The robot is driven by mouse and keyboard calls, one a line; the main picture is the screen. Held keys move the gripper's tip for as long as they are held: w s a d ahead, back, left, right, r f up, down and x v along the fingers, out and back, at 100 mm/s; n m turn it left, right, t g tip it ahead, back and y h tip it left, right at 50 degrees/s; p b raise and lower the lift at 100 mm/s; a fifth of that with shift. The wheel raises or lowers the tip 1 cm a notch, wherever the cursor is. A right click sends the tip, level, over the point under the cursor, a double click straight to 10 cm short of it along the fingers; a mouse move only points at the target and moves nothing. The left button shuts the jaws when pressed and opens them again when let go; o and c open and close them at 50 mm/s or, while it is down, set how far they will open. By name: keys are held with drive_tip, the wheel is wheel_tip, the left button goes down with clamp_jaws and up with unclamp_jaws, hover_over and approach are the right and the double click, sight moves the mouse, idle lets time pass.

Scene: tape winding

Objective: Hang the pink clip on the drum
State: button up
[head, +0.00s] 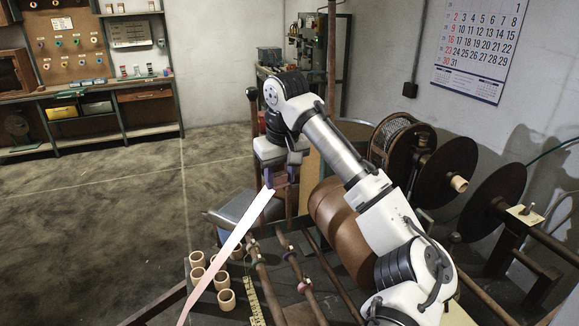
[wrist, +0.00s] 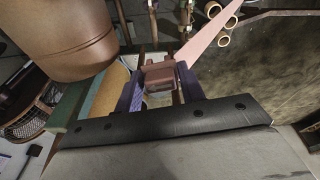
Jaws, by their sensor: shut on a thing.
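My gripper (head: 268,178) is in the middle of the head view, left of the brown drum (head: 335,215) and apart from it. In the wrist view my gripper (wrist: 160,88) has its two purple-blue fingers shut on a dull pink block, the pink clip (wrist: 159,76). A long pale pink tape (head: 228,245) runs from the clip down to the lower left. The tape also shows in the wrist view (wrist: 210,38), running up to the right. The drum fills the top left of the wrist view (wrist: 72,40). In the head view the clip itself is hard to make out at the fingers.
Several small tan rings (head: 222,280) stand on a dark bench below the gripper, near wooden rods (head: 290,260). Large dark reels (head: 445,170) stand right of my arm. Open floor (head: 90,230) lies to the left.

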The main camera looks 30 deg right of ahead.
drive_tip(key=w+a+f+b, duration=0.1)
drive_tip(key=a+f+b, duration=0.4)
drive_tip(key=a, duration=0.3)
drive_tip(key=w+a+f+b, duration=0.2)
drive_tip(key=a+f+b, duration=0.3)
drive_tip(key=a+b, duration=0.2)
drive_tip(key=shift+w+a+f, duration=0.2)
drive_tip(key=shift+a, duration=0.55)
drive_tip(key=shift+a, duration=0.1)
drive_tip(key=w+a+f+g+p, duration=0.1)
drive_tip(key=w+a+f, duration=0.1)
drive_tip(key=a+f, duration=0.3)
drive_tip(key=w+a+f+g+p, duration=0.1)
drive_tip(key=w+a+f+p, duration=0.1)
drive_tip(key=a+f, duration=0.4)
drive_tip(key=a, duration=0.5)
drive_tip(key=shift+a, duration=0.15)
drive_tip(key=shift+r, duration=0.1)
